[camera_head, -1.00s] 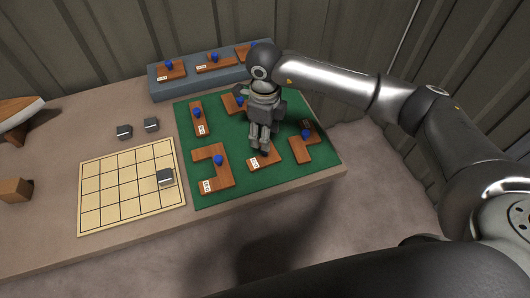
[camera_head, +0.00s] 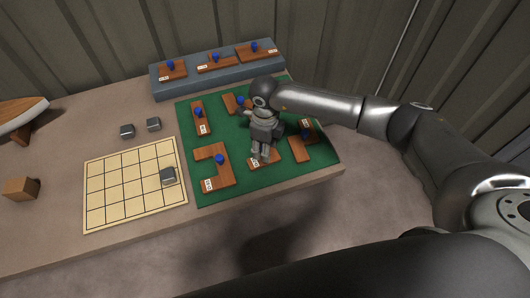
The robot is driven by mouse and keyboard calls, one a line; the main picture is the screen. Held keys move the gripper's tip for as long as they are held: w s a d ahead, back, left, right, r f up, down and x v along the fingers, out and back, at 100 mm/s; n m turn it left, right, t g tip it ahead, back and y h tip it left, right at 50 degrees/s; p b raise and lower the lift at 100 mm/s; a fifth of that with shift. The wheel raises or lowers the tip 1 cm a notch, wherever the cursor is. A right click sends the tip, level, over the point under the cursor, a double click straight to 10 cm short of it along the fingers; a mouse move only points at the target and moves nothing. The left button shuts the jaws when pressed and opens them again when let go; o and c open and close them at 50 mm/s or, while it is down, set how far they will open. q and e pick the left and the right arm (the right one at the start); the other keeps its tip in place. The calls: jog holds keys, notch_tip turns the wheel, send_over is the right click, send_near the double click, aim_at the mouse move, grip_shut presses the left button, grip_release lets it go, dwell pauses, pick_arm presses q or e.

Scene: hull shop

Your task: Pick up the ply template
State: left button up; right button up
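Several brown wooden templates with blue knobs and white labels lie on the green mat (camera_head: 275,185). One is a C-shaped template (camera_head: 222,177) at the front left, one a bar template (camera_head: 201,118) at the left, one a template (camera_head: 299,150) at the right. My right gripper (camera_head: 260,157) points down over the template at the front middle (camera_head: 271,160). Its fingers cover most of that piece and any knob on it; contact and finger opening are unclear. Which piece is the ply template cannot be told. My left gripper is out of view.
A grey raised shelf (camera_head: 200,84) at the back holds three more templates.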

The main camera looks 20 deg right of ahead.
grip_shut()
jog(key=shift+r, duration=0.2)
